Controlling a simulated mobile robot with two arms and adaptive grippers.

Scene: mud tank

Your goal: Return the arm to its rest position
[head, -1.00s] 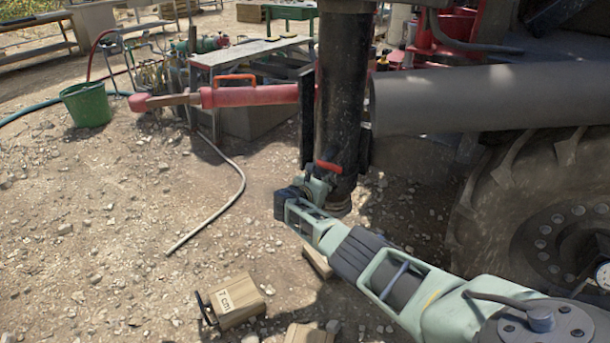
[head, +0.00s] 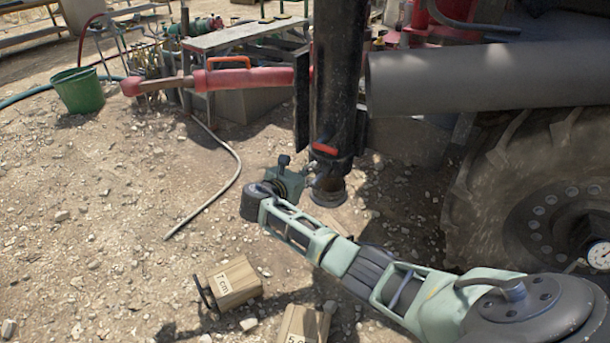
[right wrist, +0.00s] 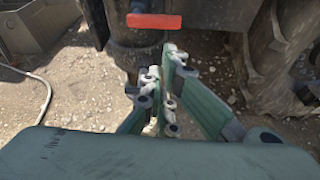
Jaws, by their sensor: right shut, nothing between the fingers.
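My right arm reaches in from the lower right in the head view, bent at the elbow and wrist. My right gripper (head: 318,180) is shut and empty, just below the red handle (head: 325,149) on the black vertical pipe (head: 338,90). In the right wrist view the gripper's green fingers (right wrist: 168,65) are together with nothing between them. The red handle (right wrist: 153,21) shows beyond and above the fingertips, apart from them in that picture. My left gripper is not in view.
A large tyre (head: 540,200) and a thick grey pipe (head: 480,78) stand at the right. A green bucket (head: 79,90), a hose (head: 222,185) and a work table (head: 230,38) are at the left and back. Open gravel lies left.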

